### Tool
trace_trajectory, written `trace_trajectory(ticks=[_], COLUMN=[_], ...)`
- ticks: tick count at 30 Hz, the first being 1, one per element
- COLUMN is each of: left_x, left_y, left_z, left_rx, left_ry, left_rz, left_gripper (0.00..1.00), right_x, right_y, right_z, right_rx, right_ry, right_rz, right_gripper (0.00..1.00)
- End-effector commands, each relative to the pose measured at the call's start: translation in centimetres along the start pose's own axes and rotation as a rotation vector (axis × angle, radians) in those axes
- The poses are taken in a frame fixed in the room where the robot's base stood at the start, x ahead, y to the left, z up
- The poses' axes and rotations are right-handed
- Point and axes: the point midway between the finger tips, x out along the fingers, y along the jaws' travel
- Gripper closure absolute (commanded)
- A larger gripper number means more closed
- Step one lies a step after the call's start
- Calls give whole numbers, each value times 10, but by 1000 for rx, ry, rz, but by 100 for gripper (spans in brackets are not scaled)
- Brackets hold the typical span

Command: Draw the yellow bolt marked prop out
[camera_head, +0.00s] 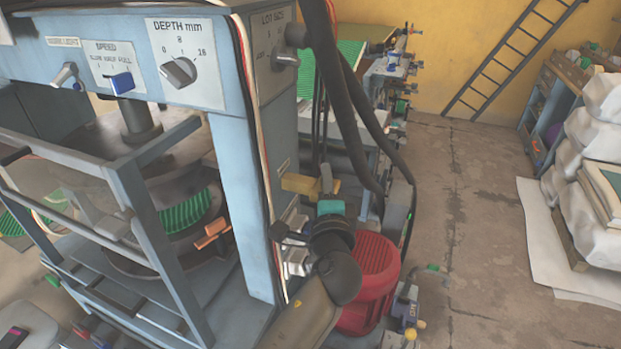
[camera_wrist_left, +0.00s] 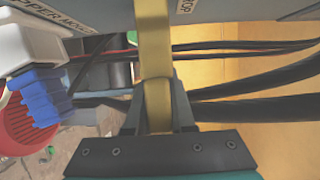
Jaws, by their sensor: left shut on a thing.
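The yellow bolt (camera_head: 297,183) sticks out from the side of the press's blue-grey column in the head view. In the left wrist view the yellow bolt (camera_wrist_left: 154,50) runs down from a grey panel into my gripper, beside a partly cut-off label ending in "ROP". My left gripper (camera_head: 326,184), with its teal body, is at the bolt's outer end. In the wrist view my left gripper (camera_wrist_left: 156,115) is shut on the bolt, one finger on each side. How deep the bolt sits in the column is hidden. My right gripper is not in view.
A red motor (camera_head: 372,275) stands just below and right of my left gripper. Thick black hoses (camera_head: 345,95) hang close behind it. A blue fitting (camera_wrist_left: 38,98) and a plate marked "UPPER MOULD" show in the wrist view. The floor (camera_head: 465,230) to the right is mostly clear.

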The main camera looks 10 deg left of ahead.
Motion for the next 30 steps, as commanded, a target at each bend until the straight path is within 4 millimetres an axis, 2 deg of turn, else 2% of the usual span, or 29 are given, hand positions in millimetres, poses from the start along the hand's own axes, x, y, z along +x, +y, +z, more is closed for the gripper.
trace_trajectory(ticks=[1, 9, 10, 18, 30], left_x=[-2, -3, -3, -2, 2], left_y=[1, 0, 0, 0, 0], left_z=[-5, -7, -7, -6, -1], left_rx=[0, 0, 0, 0, 1], left_ry=[7, 10, 11, 7, 5], left_rz=[1, 1, 1, 1, 1], left_gripper=[100, 100, 76, 48, 48], right_x=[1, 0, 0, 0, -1], right_y=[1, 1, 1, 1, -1], right_z=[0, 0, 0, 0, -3], right_rx=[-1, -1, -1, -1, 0], right_ry=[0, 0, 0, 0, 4], right_rz=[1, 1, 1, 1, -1], right_gripper=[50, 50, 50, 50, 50])
